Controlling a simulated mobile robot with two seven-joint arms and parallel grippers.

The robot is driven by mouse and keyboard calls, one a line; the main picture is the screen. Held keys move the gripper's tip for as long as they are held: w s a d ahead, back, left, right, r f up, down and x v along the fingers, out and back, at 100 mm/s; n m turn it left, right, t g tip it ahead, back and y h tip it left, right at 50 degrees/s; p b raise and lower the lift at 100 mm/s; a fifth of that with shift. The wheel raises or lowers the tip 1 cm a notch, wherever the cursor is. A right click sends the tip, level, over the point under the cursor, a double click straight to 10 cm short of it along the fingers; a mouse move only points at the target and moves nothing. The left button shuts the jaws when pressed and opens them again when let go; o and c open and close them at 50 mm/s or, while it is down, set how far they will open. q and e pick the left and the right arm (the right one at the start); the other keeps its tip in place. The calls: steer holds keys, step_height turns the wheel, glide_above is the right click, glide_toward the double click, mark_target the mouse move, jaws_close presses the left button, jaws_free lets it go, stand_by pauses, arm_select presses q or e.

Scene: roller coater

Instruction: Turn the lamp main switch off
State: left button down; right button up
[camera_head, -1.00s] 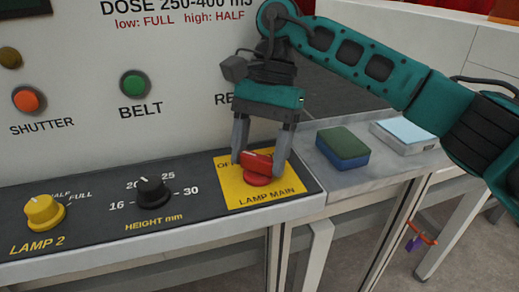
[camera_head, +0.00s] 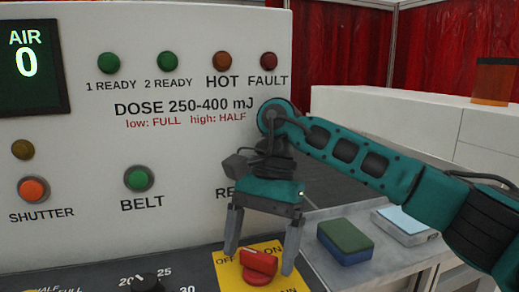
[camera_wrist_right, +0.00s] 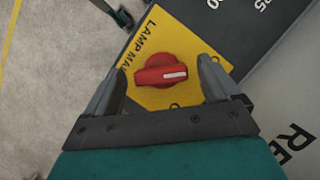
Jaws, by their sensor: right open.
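The lamp main switch is a red rotary knob (camera_head: 258,267) on a yellow plate (camera_head: 228,276) marked OFF at left and ON at right. In the right wrist view the knob (camera_wrist_right: 160,76) has a white mark pointing right, seemingly toward the OFF side. My right gripper (camera_head: 260,262) is open, with one finger on each side of the knob. In the wrist view the fingers (camera_wrist_right: 164,70) show a gap on both sides of the knob. The lower plate is cut off in the head view. My left gripper is not in view.
Black height knob (camera_head: 145,283) is to the left on the dark panel. The machine face carries an orange shutter button (camera_head: 33,189) and a green belt button (camera_head: 138,179). A green-blue block (camera_head: 345,240) and a pale blue-topped box (camera_head: 405,222) lie on the ledge at right.

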mark_target(259, 252)
step_height(259, 252, up, 8)
steer(key=shift+f+p, duration=0.25)
steer(key=shift+p, duration=0.05)
step_height(259, 252, up, 12)
steer(key=p, duration=0.4)
steer(key=shift+p, duration=0.3)
